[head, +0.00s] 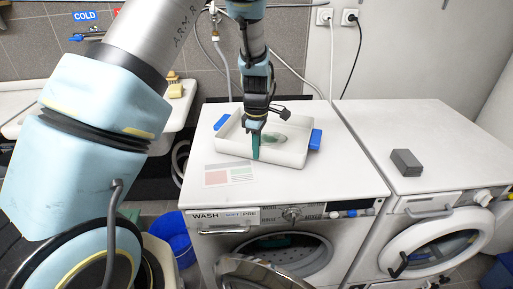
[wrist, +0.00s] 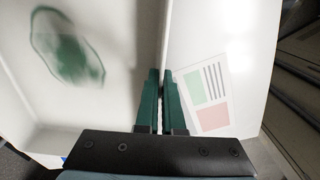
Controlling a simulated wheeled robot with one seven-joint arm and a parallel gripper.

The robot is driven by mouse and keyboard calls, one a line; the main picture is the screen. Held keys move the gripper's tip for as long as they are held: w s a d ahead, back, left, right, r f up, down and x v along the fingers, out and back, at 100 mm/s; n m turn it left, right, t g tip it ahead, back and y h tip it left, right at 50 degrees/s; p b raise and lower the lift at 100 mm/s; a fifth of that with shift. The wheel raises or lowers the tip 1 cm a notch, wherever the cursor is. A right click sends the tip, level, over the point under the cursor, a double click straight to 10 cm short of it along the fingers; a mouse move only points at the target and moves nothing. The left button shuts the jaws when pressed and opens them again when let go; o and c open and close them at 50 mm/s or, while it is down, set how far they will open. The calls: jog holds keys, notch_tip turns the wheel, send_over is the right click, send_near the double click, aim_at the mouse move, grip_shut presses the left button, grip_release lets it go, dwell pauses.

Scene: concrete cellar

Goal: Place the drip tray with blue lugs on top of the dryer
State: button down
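The white drip tray (head: 292,154) with blue lugs (head: 316,139) sits on top of the left machine, the washer (head: 340,181). A green patch or item (head: 272,138) lies in it; it also shows blurred in the wrist view (wrist: 68,55). My gripper (head: 256,152) points down at the tray's near wall. In the wrist view my gripper's green fingers (wrist: 162,103) stand on both sides of the tray's wall (wrist: 148,35), closed on it. The dryer (head: 372,125) is the right machine, beside the washer.
A printed label (head: 230,174) is on the washer's top. The washer's door (head: 262,274) hangs open. A sink (head: 178,112) stands at the left.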

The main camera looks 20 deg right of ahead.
jog(key=shift+f, duration=0.1)
jog(key=c, duration=1)
grip_release()
jog(key=shift+c, duration=0.2)
